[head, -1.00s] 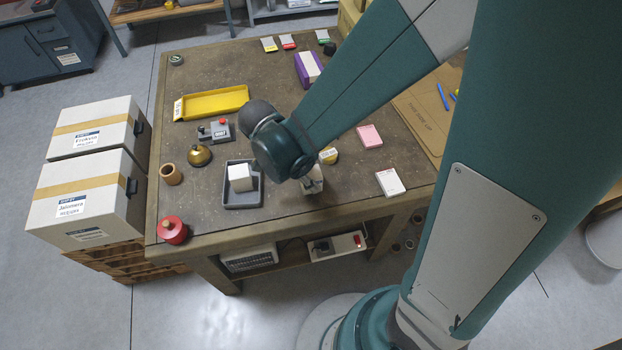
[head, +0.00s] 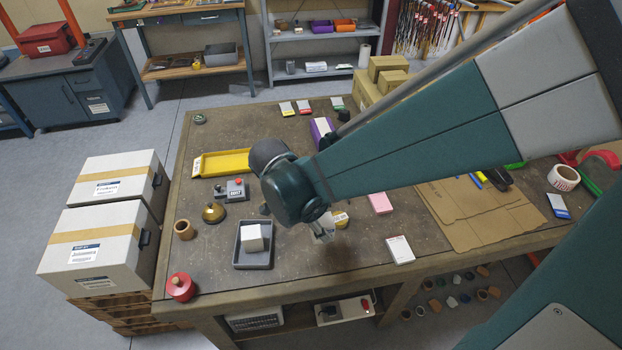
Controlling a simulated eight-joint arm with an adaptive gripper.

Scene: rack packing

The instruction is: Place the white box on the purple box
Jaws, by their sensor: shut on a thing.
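My gripper (head: 323,232) is over the front middle of the table, right of the grey tray. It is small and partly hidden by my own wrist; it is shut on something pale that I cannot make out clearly. A white box (head: 252,232), cube-like, sits in the grey tray (head: 238,262). A flat white box (head: 400,252) with a red mark lies on the table to the right of my gripper. The purple box (head: 316,134), with a pale top, lies toward the back of the table, behind my arm, which hides part of it.
A yellow tray (head: 222,163), a grey device with a red button (head: 232,190), a brass bell (head: 213,213) and a red container (head: 181,287) stand at left. A pink box (head: 380,203) and cardboard (head: 470,220) lie right.

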